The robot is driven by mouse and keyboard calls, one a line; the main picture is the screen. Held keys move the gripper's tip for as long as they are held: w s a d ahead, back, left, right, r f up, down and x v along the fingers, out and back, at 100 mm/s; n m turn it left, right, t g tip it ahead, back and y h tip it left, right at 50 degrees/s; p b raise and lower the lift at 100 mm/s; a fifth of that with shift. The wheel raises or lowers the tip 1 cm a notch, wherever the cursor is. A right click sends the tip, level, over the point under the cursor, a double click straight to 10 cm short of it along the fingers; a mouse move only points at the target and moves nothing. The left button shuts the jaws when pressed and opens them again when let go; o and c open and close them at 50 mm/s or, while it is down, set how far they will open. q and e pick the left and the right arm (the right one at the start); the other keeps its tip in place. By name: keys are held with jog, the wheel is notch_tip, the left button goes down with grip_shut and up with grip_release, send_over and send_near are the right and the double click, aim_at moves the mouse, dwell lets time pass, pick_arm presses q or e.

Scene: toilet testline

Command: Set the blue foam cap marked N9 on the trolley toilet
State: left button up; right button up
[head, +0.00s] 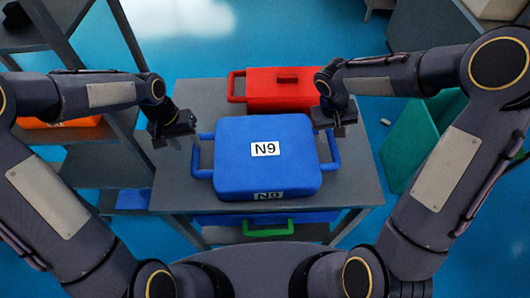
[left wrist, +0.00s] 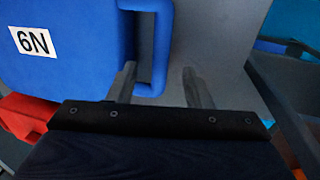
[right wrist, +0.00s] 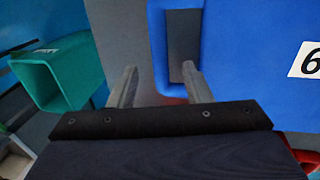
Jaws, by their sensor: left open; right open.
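The blue foam cap marked N9 (head: 232,168) lies flat on a grey table, a white label on its top and another on its front edge. It has a loop handle on each side. My left gripper (head: 172,128) is open by the left handle; in the left wrist view the handle's outer bar (left wrist: 163,50) appears between the fingers. My right gripper (head: 335,118) is open by the right handle; in the right wrist view that handle's bar (right wrist: 157,45) also appears between the fingers. Contact cannot be told. I cannot identify the trolley toilet.
A red case (head: 265,95) with handles lies behind the cap on the grey table (head: 350,185). A blue item with a green handle (head: 268,228) is on the lower shelf. Grey shelving (head: 100,165) stands left. A green open box (head: 410,140) stands right of the table.

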aim_at(195, 154)
pick_arm(q)
jog(key=f, duration=0.2)
jog(key=d+f, duration=0.1)
jog(key=f, duration=0.4)
jog(key=shift+d+f, duration=0.15)
jog(key=shift+f, duration=0.1)
pick_arm(e)
jog(key=x, duration=0.7)
jog(key=shift+f, duration=0.35)
pick_arm(q)
grip_shut()
pick_arm(e)
grip_shut()
